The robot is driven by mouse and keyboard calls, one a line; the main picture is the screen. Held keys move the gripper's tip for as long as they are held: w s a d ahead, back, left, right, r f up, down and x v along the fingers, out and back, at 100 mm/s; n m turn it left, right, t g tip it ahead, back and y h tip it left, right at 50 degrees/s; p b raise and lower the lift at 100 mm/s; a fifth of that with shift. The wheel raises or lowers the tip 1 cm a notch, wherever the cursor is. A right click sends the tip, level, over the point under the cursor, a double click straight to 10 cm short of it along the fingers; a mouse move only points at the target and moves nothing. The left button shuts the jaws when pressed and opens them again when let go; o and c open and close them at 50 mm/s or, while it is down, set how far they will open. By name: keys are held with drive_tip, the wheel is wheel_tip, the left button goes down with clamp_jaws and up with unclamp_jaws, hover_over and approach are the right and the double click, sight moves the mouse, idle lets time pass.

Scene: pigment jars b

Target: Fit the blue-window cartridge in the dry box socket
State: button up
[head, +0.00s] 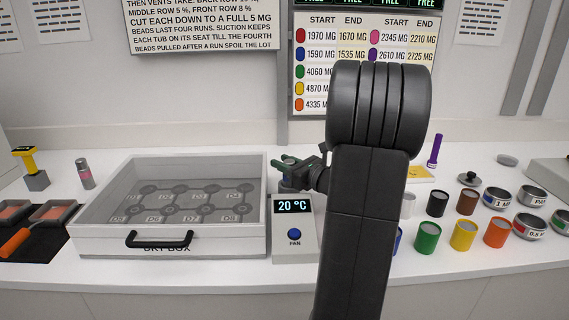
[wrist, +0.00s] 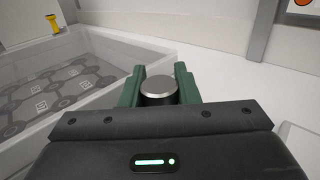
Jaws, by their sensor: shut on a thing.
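My gripper (head: 290,163), with green fingers, is at the back right corner of the dry box (head: 120,240), just behind the fan unit. In the wrist view the fingers (wrist: 159,88) are shut on a dark cylinder with a silver top (wrist: 160,86), which looks like a cartridge. Its window is hidden, so I cannot tell its colour. A grey round part (head: 290,186) shows under the fingers in the head view; I cannot tell whether it is the socket or the held cylinder. Another cartridge with a pink window (head: 86,178) stands upright left of the box.
The fan unit (head: 295,250) reads 20 °C and stands right of the box. Several coloured jars (head: 463,236) and labelled tins (head: 530,226) stand at the right. A yellow-handled tool (head: 27,160) and trays (head: 52,212) are at the left. My arm hides the middle.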

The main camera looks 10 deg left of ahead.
drive_tip(key=shift+s+f, duration=0.15)
drive_tip(key=shift+f, duration=0.4)
drive_tip(key=shift+r, duration=0.1)
drive_tip(key=shift+a+r+p, duration=0.1)
drive_tip(key=shift+r+p, duration=0.4)
drive_tip(key=shift+r, duration=0.15)
drive_tip(key=shift+r+p, duration=0.95)
drive_tip(key=shift+r, duration=0.35)
idle(0.6)
drive_tip(key=shift+f+b, duration=1.05)
drive_tip(key=shift+f, duration=0.5)
drive_tip(key=shift+f, duration=0.45)
drive_tip(key=o, duration=1.1)
drive_tip(key=shift+f+b, duration=0.15)
drive_tip(key=shift+b, duration=0.15)
